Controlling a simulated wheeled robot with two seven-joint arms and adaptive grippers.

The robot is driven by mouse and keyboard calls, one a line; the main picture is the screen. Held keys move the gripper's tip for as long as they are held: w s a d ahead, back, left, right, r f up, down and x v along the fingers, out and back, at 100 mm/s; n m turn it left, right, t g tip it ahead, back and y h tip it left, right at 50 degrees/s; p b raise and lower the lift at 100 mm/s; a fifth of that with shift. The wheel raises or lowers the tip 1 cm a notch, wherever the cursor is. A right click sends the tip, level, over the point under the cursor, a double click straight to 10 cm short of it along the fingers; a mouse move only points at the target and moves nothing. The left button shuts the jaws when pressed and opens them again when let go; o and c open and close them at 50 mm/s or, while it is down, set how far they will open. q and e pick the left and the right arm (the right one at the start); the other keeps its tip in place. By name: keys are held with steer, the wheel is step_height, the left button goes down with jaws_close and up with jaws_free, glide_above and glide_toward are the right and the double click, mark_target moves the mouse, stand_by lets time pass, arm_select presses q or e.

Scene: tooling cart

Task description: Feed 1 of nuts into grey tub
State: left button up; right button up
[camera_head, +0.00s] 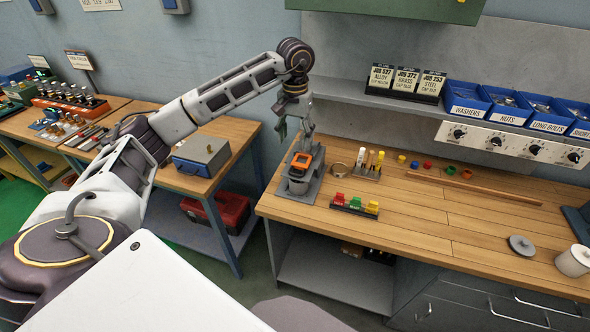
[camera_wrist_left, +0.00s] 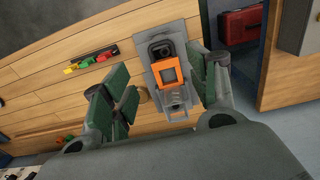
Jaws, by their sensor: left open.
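The blue nuts bin (camera_head: 506,105), labelled NUTS, stands on the back shelf between the washers bin and the long bolts bin. Its contents are small and hard to make out. A pale grey tub (camera_head: 573,261) stands at the right edge of the wooden bench, partly cut off by the frame. A round grey lid (camera_head: 521,245) lies beside it. My left gripper (camera_head: 295,128) is open and empty, above a grey device with an orange frame (camera_head: 301,163) at the bench's left end. In the left wrist view, the device shows between the open fingers (camera_wrist_left: 160,88). My right gripper is not seen.
A washers bin (camera_head: 467,98), a long bolts bin (camera_head: 547,112) and job cards (camera_head: 405,80) share the shelf. A knob panel (camera_head: 512,143) hangs below. A rack of coloured blocks (camera_head: 355,204) and a wooden rod (camera_head: 470,189) lie on the bench. The front middle is clear.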

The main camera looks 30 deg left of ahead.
arm_select(q)
steer(key=shift+f, duration=0.2)
steer(key=p, duration=0.3)
glide_toward(295, 165)
steer(key=s+f, duration=0.1)
steer(key=f, duration=0.1)
steer(key=s+d+f, duration=0.1)
steer(key=f, duration=0.1)
steer(key=s+d+f, duration=0.1)
steer(key=f, duration=0.1)
steer(key=shift+s+d+f, duration=0.1)
steer(key=shift+s+f, duration=0.1)
steer(key=shift+f, duration=1)
